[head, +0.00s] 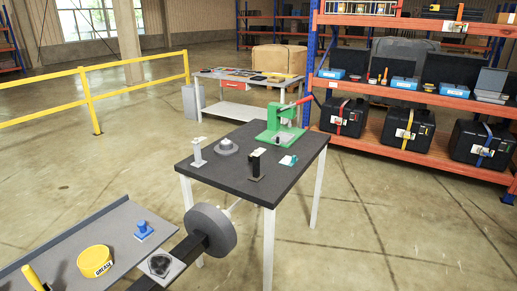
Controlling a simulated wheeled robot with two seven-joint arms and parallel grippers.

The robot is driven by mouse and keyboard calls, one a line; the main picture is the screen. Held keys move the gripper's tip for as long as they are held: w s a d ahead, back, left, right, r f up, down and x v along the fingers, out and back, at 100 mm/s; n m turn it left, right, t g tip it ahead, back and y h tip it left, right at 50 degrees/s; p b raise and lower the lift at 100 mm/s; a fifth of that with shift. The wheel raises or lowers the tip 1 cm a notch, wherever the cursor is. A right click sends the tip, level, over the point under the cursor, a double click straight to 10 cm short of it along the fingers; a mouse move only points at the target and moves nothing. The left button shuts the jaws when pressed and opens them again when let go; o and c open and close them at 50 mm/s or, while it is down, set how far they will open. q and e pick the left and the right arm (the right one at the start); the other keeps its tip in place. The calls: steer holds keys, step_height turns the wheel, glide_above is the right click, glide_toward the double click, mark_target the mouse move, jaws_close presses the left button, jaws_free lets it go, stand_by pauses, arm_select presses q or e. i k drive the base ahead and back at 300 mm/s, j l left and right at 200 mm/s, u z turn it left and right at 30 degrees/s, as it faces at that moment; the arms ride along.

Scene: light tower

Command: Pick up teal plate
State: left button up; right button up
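The teal plate (288,160) is a small piece on the right part of the dark tabletop (232,176), in front of the green press. It looks small at this distance, and a pale part seems to sit against it. Neither of my grippers shows in the head view, so their distance to the plate cannot be seen.
A green press (281,128) with a red handle stands behind the plate. A black upright block (255,166), a grey round part (226,147) and a pale post (198,153) stand to its left. A large grey disc (211,230) is in front of the table.

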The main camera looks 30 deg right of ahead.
mark_target(288, 160)
steer(key=i+l, duration=0.2)
steer(key=l, duration=0.2)
steer(key=i+l, duration=0.2)
steer(key=l, duration=0.15)
steer(key=i+l+u, duration=0.1)
steer(key=l, duration=0.3)
steer(key=i+l, duration=0.3)
steer(key=i+l+u, duration=0.1)
steer(key=l, duration=0.4)
steer(key=i, duration=0.1)
